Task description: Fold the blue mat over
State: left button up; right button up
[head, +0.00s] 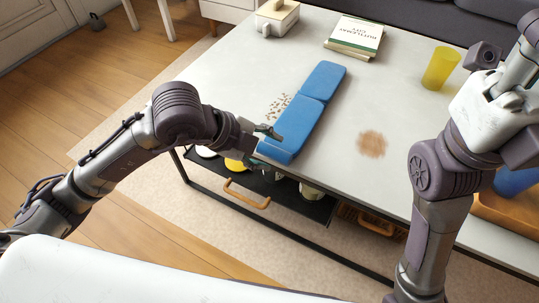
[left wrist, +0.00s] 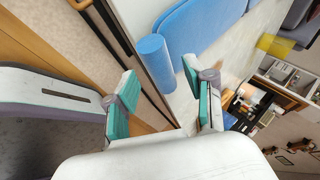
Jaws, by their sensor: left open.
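The blue mat (head: 303,103) lies as a long strip across the left-middle of the white table, with a crease between its panels. Its near end, by the table's front edge, is thick and rounded, like a roll; this end also shows in the left wrist view (left wrist: 156,60). My left gripper (head: 265,141) is open at that near end, low by the table edge. In the left wrist view its two teal-padded fingers (left wrist: 160,88) stand apart, with the rounded end just beyond them. I cannot tell whether they touch it. My right arm is at the right; its fingers are not visible.
Crumbs (head: 278,104) lie left of the mat and a brown stain (head: 371,144) to its right. A yellow cup (head: 440,68), books (head: 355,36) and a lidded box (head: 277,17) stand farther back. An open drawer (head: 285,190) holds cups below the table's front edge.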

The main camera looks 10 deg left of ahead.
pick_arm(q)
jog(key=shift+w+d+f, duration=0.25)
jog(key=shift+d+f, duration=0.1)
jog(key=shift+f, duration=0.15)
grip_shut()
